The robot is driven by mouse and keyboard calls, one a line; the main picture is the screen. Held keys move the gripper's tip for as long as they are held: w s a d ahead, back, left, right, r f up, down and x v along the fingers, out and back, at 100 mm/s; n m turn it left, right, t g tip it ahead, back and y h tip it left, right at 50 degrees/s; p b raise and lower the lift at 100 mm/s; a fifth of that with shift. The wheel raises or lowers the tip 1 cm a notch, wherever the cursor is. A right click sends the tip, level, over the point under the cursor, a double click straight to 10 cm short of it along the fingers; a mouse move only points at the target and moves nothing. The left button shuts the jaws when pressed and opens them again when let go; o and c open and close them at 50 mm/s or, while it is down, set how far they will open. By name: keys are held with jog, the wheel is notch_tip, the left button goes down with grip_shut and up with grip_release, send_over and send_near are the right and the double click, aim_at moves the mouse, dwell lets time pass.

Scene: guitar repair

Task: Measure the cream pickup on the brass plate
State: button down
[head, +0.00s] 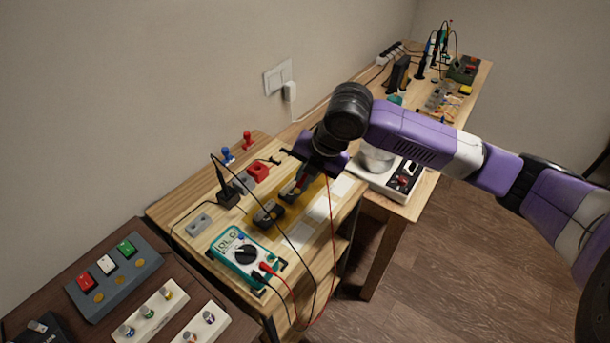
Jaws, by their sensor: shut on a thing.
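The teal multimeter (243,253) lies on the wooden bench, and its display seems to read OL. A red lead runs from it up to my gripper (297,188), which points down over the bench. My gripper is shut, apparently on the red probe, whose tip I cannot make out. A yellowish brass plate (292,216) shows below and beside the gripper. A dark block (267,213) stands on its left part. I cannot pick out the cream pickup; the gripper hides part of the plate. A black lead loops from a black stand (228,197) across the bench.
Pale cards (300,235) lie along the bench's front. A red block (258,171) and grey box (199,223) are at the back. A white device with a round pan (377,160) is to the right. A button box (114,271) sits on the dark table at lower left.

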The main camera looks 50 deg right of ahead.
jog(key=shift+f+b, duration=0.65)
dwell(3.4)
jog(key=shift+r+p, duration=2.1)
jog(key=shift+r, duration=1)
